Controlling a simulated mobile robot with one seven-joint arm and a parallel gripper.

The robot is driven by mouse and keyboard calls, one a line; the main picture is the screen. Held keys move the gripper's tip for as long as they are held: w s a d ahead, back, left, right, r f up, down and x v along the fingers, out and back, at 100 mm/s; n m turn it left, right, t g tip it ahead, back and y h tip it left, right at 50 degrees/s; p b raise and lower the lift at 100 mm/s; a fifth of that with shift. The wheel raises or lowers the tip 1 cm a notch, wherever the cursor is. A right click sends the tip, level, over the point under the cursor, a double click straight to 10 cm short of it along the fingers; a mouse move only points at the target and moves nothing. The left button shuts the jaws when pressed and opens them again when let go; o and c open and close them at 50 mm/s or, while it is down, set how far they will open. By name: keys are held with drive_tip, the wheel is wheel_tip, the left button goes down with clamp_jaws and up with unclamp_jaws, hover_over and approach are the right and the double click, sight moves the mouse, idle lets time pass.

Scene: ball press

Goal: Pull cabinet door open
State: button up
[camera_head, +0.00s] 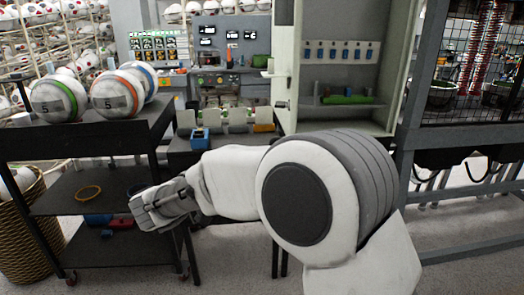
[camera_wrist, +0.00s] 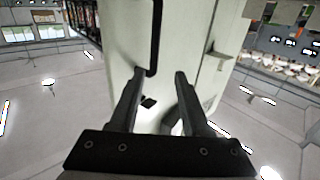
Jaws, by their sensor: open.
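The pale cabinet (camera_head: 391,75) stands at the centre right in the head view, with its inside exposed. A narrow cream panel (camera_head: 284,50) at its left side looks like the door standing swung out; a small handle-like piece shows low on it. My gripper (camera_head: 140,213) is at the lower left, apart from the cabinet, in front of the black cart. In the wrist view, my gripper (camera_wrist: 160,76) has its two dark fingers apart with nothing held. A large pale body behind them looks like the cabinet (camera_wrist: 120,35), seen upside down. Whether a finger touches it cannot be told.
A black cart (camera_head: 95,150) with balls (camera_head: 58,97) on top stands at the left, beside a wicker basket (camera_head: 25,235). A table with small bins (camera_head: 237,123) stands behind my arm. A dark mesh cage (camera_head: 480,70) is at the right. Floor shows at the lower right.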

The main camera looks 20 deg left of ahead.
drive_tip(key=v, duration=1)
drive_tip(key=shift+p, duration=0.3)
drive_tip(key=shift+s, duration=0.1)
